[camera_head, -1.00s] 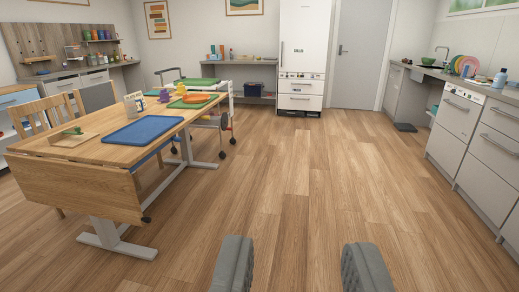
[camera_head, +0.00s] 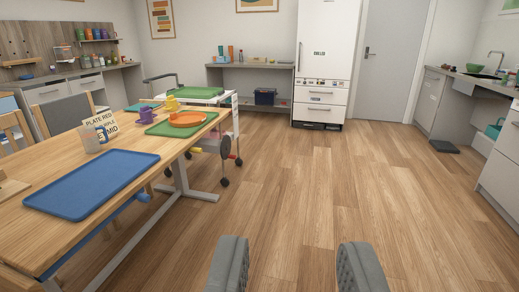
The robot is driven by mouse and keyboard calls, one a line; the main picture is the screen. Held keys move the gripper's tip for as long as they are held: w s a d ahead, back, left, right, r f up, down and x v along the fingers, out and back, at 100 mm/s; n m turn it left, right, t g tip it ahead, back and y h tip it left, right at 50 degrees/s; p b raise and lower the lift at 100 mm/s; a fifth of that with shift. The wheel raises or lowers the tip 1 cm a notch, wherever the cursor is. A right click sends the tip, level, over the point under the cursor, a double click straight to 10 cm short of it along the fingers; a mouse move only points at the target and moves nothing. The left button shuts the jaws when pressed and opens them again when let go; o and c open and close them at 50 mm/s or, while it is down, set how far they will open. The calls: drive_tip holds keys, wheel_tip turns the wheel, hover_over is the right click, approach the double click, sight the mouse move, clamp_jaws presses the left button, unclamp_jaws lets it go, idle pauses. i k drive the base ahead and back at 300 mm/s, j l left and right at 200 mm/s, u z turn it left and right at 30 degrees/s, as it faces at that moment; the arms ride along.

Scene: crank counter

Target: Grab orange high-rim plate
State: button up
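An orange plate (camera_head: 187,119) lies on a green tray (camera_head: 155,130) at the far end of the wooden table on the left. Its rim looks raised. My gripper (camera_head: 290,265) is at the bottom of the view, with two grey fingers wide apart. It is open and empty, over the floor, well short of the plate and to its right.
The wooden floor ahead is clear. Counters line the right.

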sight(193, 118)
drive_tip(key=i+l, duration=0.1)
drive_tip(key=i, duration=1.6)
drive_tip(key=i+j+u, duration=0.15)
drive_tip(key=i+u, duration=0.15)
drive_tip(key=i, duration=0.35)
drive_tip(key=i+u, duration=0.3)
drive_tip(key=i, duration=0.35)
drive_tip(key=i+j+u, duration=0.15)
drive_tip(key=i+j, duration=0.2)
drive_tip(key=j, duration=0.15)
drive_tip(key=i+j+u, duration=0.1)
drive_tip(key=i+j, duration=0.3)
drive_tip(key=j, duration=0.1)
